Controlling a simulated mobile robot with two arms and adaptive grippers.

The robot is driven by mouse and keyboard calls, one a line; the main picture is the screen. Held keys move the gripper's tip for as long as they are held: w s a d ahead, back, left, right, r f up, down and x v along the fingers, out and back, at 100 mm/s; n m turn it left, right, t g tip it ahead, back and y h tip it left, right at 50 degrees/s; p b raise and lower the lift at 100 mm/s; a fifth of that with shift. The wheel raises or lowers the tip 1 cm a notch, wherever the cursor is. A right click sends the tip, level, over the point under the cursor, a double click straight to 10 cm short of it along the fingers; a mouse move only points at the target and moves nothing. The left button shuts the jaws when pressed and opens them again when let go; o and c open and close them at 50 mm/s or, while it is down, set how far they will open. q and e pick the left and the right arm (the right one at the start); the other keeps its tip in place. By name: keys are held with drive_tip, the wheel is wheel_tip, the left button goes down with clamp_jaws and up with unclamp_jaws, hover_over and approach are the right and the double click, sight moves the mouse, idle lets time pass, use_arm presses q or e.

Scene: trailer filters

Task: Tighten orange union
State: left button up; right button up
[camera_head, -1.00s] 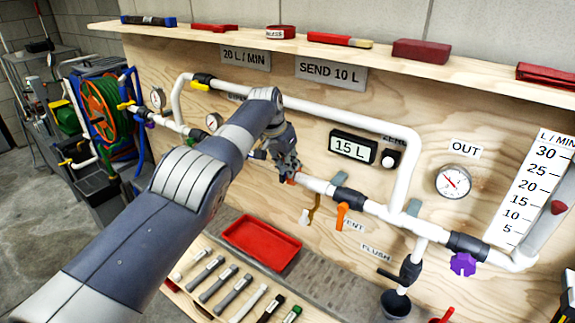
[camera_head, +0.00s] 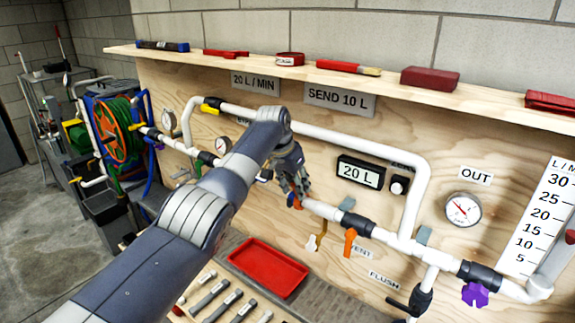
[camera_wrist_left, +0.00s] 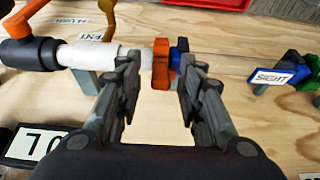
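The orange union (camera_wrist_left: 163,64) is a ring on the pipe, with a white sleeve (camera_wrist_left: 108,56) on its left and a blue part on its right in the left wrist view. My left gripper (camera_wrist_left: 158,70) has one finger on each side of the union along the pipe. A small gap shows on the left side, so the fingers look open around it. In the head view my left gripper (camera_head: 290,186) is at the pipe's left end and hides much of the union (camera_head: 298,204). My right gripper is not in view.
An orange-handled valve (camera_head: 350,240) and a white pipe loop (camera_head: 330,140) are close by. A display (camera_head: 360,172) reads 20 L. A blue SIGHT-tagged part (camera_wrist_left: 283,73) stands apart at the right. A red tray (camera_head: 266,268) lies below; a shelf (camera_head: 320,73) runs above.

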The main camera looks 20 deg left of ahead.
use_arm(q)
drive_tip(key=shift+s+a+r, duration=0.2)
drive_tip(key=shift+s+r, duration=0.15)
drive_tip(key=shift+r, duration=0.2)
drive_tip(key=v, duration=0.9)
drive_tip(key=shift+d+f, duration=0.1)
